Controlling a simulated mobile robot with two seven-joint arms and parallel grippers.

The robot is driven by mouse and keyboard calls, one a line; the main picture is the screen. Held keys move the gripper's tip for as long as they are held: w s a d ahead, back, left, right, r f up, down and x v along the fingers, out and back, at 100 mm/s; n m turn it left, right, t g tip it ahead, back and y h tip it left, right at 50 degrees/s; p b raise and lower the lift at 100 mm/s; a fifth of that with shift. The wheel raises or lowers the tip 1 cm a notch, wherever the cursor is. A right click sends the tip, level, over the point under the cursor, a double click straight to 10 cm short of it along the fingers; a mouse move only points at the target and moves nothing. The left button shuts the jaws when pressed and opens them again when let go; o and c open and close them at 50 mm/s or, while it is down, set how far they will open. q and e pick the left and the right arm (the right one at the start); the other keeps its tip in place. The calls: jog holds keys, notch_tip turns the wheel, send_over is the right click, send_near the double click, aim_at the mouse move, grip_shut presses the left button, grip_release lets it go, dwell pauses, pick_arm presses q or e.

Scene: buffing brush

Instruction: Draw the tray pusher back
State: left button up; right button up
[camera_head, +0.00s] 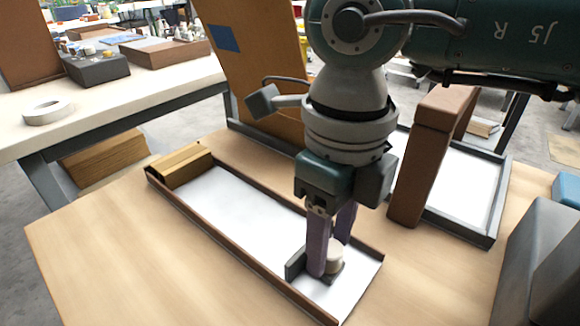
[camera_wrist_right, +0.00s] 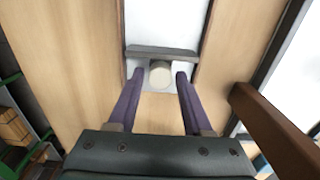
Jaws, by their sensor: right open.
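The long tray (camera_head: 236,211) has a white floor and thin brown walls and lies across the wooden table. The tray pusher is a dark plate (camera_head: 296,263) with a pale round knob (camera_head: 334,257), standing near the tray's front right end. In the wrist view the knob (camera_wrist_right: 160,74) sits between the fingertips, with the plate (camera_wrist_right: 162,53) just beyond. My right gripper (camera_head: 329,254) is open and points down around the knob; gaps show on both sides of it. A finger partly hides the pusher in the head view. My left gripper is not in view.
A yellow-brown block (camera_head: 181,165) sits at the tray's far left end. A brown arch-like block (camera_head: 407,190) stands right of my gripper, by a second grey-rimmed tray (camera_head: 462,229). A dark grey object (camera_head: 545,265) is at the right edge. The table's front left is clear.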

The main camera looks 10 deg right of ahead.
aim_at(331, 248)
jog(key=shift+o, duration=1.1)
jog(key=shift+r, duration=0.1)
notch_tip(331, 248, up, 10)
jog(key=shift+p, duration=0.4)
